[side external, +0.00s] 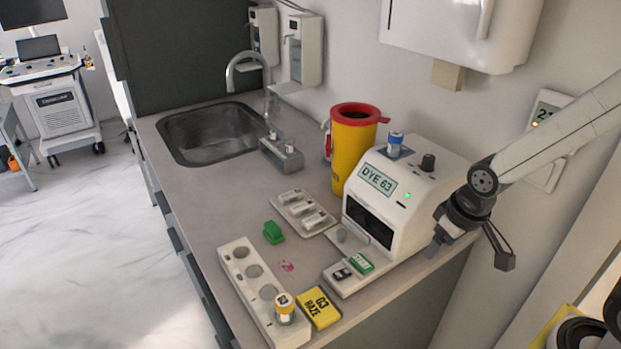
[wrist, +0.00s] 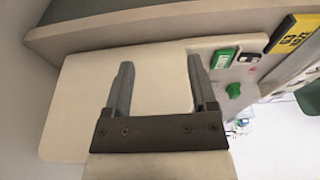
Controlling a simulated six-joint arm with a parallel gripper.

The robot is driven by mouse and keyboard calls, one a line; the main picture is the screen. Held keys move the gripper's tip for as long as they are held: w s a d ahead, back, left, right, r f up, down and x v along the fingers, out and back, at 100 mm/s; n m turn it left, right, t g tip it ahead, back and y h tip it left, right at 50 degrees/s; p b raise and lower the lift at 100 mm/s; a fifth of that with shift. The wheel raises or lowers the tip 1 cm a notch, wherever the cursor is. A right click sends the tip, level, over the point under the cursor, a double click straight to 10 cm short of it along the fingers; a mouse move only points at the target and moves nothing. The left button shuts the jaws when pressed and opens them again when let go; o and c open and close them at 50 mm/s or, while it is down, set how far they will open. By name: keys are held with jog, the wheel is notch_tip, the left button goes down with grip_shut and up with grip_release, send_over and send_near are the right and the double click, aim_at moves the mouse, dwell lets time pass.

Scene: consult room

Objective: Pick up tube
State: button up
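A tube with a yellow cap (side external: 284,308) stands upright in the near end of a white rack (side external: 236,256). A tube with a blue cap (side external: 395,144) stands on top of the white machine (side external: 418,165), whose screen reads "DYE 63". Which tube the task means, I cannot tell. My gripper (side external: 472,258) is at the machine's right, away from both tubes, with its fingers spread apart. In the wrist view my gripper (wrist: 160,85) is open, with nothing between the fingers but the machine's pale surface behind. I make out no tube in the wrist view.
A yellow "63 HAZE" block (side external: 319,308) lies beside the rack. A green clip (side external: 273,232), a tray of small vials (side external: 304,212) and a yellow sharps bin with red lid (side external: 355,150) stand on the counter. A sink (side external: 212,135) is at the back.

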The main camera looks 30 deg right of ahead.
aim_at(396, 134)
jog(key=shift+o, duration=0.2)
jog(key=w+a+r+m+g, duration=0.1)
jog(key=w+a+r+m, duration=0.45)
jog(key=w+m, duration=0.35)
jog(key=w+d+r+m, duration=0.1)
jog(key=w+r, duration=0.1)
jog(key=w+d+r+m, duration=0.1)
jog(key=w+d+r, duration=0.1)
jog(key=w+d+r+m, duration=0.2)
jog(key=shift+w+d+r+g, duration=0.1)
jog(key=shift+w+r+g, duration=0.1)
jog(key=shift+g, duration=0.2)
jog(key=w+d+r+m, duration=0.2)
jog(key=w+d+r, duration=0.1)
jog(key=w+d+r+m, duration=0.1)
jog(key=d+r, duration=0.1)
jog(key=shift+w+d+r+g, duration=0.1)
jog(key=shift+w+d+g, duration=0.1)
jog(key=shift+d+g, duration=0.1)
jog(key=shift+w+d+r, duration=0.15)
jog(key=shift+d+r, duration=0.2)
jog(key=shift+f, duration=3.95)
